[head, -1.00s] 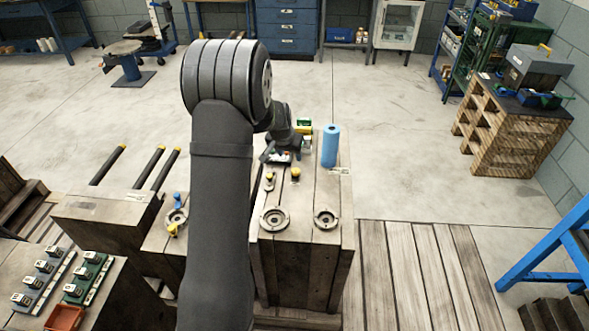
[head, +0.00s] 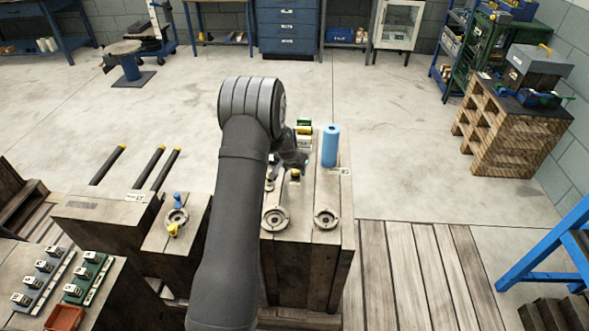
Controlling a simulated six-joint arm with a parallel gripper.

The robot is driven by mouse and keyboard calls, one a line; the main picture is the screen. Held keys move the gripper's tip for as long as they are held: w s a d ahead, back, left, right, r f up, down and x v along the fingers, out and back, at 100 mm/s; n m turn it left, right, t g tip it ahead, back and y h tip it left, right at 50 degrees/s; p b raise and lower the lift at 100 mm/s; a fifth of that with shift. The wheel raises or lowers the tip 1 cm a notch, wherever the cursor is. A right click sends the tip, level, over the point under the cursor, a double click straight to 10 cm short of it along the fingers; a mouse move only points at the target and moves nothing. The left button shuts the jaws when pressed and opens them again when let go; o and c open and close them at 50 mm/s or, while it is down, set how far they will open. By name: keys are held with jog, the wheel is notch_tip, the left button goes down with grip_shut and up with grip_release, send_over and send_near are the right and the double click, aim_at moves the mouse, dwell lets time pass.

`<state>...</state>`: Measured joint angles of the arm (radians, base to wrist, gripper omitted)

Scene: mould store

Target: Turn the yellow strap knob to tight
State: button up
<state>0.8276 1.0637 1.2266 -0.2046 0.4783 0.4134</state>
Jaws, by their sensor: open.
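A second yellow part (head: 173,231) sits at the front of a round metal fitting on the block to the left, below a blue one. I cannot tell from the labels which is the strap knob. My gripper (head: 294,164) is open, small and dark in the picture, close to the knob on the middle block. Whether it touches that knob cannot be told.
A blue cylinder (head: 330,146) stands upright right of my gripper. Two round metal fittings, left (head: 275,219) and right (head: 326,218), lie toward the block's front. Small green, yellow and white items (head: 304,132) stand behind. Yellow-tipped dark bars (head: 150,167) lie left.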

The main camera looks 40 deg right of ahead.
jog(key=c, duration=1)
jog(key=shift+o, duration=0.2)
jog(key=shift+w+m+g+h, duration=0.15)
jog(key=shift+m+g, duration=0.15)
jog(key=shift+m, duration=0.55)
jog(key=shift+m+g+h, duration=0.15)
jog(key=shift+m+g, duration=0.15)
jog(key=shift+m, duration=0.55)
jog(key=o, duration=1)
jog(key=shift+c, duration=0.2)
jog(key=shift+a+r, duration=0.1)
jog(key=shift+r, duration=0.05)
